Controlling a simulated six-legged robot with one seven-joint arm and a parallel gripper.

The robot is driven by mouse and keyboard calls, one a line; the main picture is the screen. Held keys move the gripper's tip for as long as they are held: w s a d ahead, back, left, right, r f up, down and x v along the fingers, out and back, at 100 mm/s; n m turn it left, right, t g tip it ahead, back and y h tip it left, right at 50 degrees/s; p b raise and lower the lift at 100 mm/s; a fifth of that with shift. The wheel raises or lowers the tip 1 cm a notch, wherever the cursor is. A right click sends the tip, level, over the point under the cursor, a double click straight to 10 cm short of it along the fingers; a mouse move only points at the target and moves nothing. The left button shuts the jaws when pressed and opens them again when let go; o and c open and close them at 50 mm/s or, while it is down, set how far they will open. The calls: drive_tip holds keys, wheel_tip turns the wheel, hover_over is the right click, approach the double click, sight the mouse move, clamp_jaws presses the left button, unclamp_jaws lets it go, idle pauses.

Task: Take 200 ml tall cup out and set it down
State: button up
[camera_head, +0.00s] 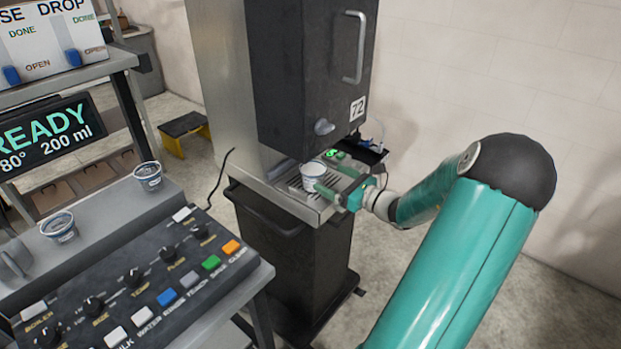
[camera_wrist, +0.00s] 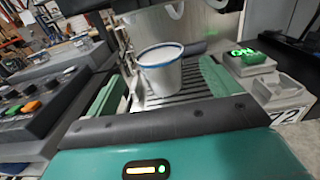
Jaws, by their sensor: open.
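A white cup with a blue rim (camera_head: 313,175) stands upright on the slotted drip tray (camera_head: 293,191) of the dark dispenser. In the wrist view the cup (camera_wrist: 161,70) stands ahead of my palm, over the dark slats. My gripper (camera_head: 333,180) is open, reaching in from the right at tray height. In the wrist view one green finger is left of the cup and the other right of it, with gaps visible on both sides. I cannot tell exactly how deep the cup sits between the fingers. The cup's volume marking cannot be read.
The dispenser body (camera_head: 305,75) overhangs the tray. A sign (camera_head: 48,137) reads READY, 80°, 200 ml.

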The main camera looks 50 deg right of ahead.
sight(323, 174)
drive_tip(key=w, duration=0.4)
drive_tip(key=shift+w+a, duration=0.1)
drive_tip(key=shift+w, duration=0.1)
drive_tip(key=w, duration=0.5)
drive_tip(key=shift+a, duration=0.35)
drive_tip(key=c, duration=1.2)
drive_tip(key=shift+c, duration=0.5)
drive_tip(key=shift+r, duration=0.1)
